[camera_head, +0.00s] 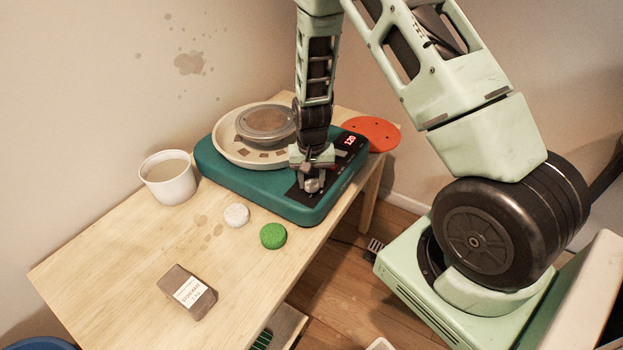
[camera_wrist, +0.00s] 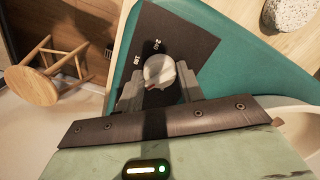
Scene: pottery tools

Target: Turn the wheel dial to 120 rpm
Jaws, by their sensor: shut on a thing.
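The teal pottery wheel (camera_head: 300,208) stands on the wooden table, with a black control panel along its near right side. Its red display (camera_head: 350,140) reads 120. The round grey dial (camera_head: 312,186) sits on the panel; in the wrist view the dial (camera_wrist: 159,70) shows a small red mark at its lower left, and panel numbers such as 240 and 180 show beside it. My gripper (camera_head: 313,180) points down over the panel, its fingers shut on the dial from both sides. In the wrist view my gripper (camera_wrist: 158,92) has one finger on each side of it.
A splash pan (camera_head: 222,150) with a round wheel head (camera_head: 266,122) is on the wheel. A white cup (camera_head: 168,177), a white stone-like piece (camera_head: 236,215), a green sponge (camera_head: 273,236) and a clay block (camera_head: 187,292) lie on the table. An orange disc (camera_head: 372,133) is behind.

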